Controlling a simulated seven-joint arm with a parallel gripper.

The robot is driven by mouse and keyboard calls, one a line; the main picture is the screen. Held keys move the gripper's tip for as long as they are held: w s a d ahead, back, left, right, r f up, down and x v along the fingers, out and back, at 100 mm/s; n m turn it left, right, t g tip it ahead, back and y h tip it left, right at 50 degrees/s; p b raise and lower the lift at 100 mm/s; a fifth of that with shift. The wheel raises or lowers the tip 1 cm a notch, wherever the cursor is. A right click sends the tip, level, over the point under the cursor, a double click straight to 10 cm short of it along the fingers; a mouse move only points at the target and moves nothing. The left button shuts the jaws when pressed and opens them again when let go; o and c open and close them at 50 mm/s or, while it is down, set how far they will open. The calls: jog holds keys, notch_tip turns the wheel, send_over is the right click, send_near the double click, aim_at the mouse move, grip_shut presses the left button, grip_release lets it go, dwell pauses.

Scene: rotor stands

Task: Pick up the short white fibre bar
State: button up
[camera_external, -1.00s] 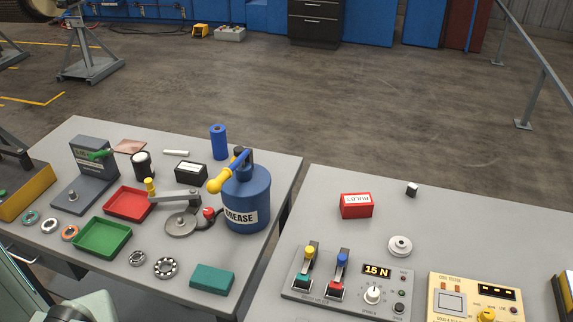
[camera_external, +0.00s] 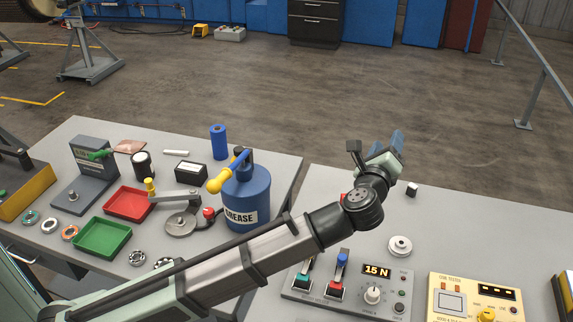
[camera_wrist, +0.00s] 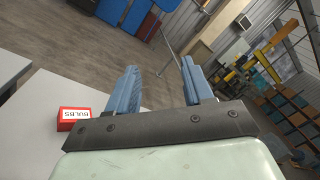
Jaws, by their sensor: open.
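The short white bar (camera_external: 176,153) lies on the back part of the left table, left of the blue roll and behind the black-and-white box. My gripper (camera_external: 388,148) is far to its right, raised over the back of the right table. In the wrist view my gripper (camera_wrist: 160,85) has its two blue fingers spread apart with nothing between them. The bar is not in the wrist view.
A blue grease can (camera_external: 246,197) with a yellow-tipped spout stands at the left table's right side. A blue roll (camera_external: 219,142), a black-and-white box (camera_external: 191,172) and a dark cup (camera_external: 142,164) stand near the bar.

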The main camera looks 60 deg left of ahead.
jog(key=s+a+r+n+g+y, duration=0.2)
jog(key=s+a+n, duration=0.15)
jog(key=a, duration=0.65)
jog(key=s+a+r+n+g+y, duration=0.25)
jog(key=s+a, duration=0.25)
jog(key=a, duration=0.5)
jog(key=s+a+r+n+g+y, duration=0.1)
jog(key=s+a+n+g+y, duration=0.2)
jog(key=a, duration=0.7)
jog(key=s+a+r+n+g, duration=0.2)
jog(key=s+a+n+g, duration=0.15)
jog(key=s+a, duration=0.45)
jog(key=s+a+r+n+g+y, duration=0.1)
jog(key=s+a+n+g, duration=0.2)
jog(key=s+a+g, duration=0.5)
jog(key=s+a+r+n+g, duration=0.15)
jog(key=s+a+n, duration=0.35)
jog(key=s, duration=0.6)
jog(key=m+t+h, duration=0.6)
jog(key=m+h, duration=0.3)
jog(key=h, duration=1.1)
send_over(176, 151)
jog(key=f, duration=4.1)
jog(key=shift+w+a+f, duration=0.1)
jog(key=shift+a+f, duration=0.3)
jog(key=shift+d+f, duration=0.2)
jog(key=shift+f, duration=1.1)
jog(key=shift+d+f, duration=0.15)
jog(key=shift+f, duration=1.1)
grip_shut()
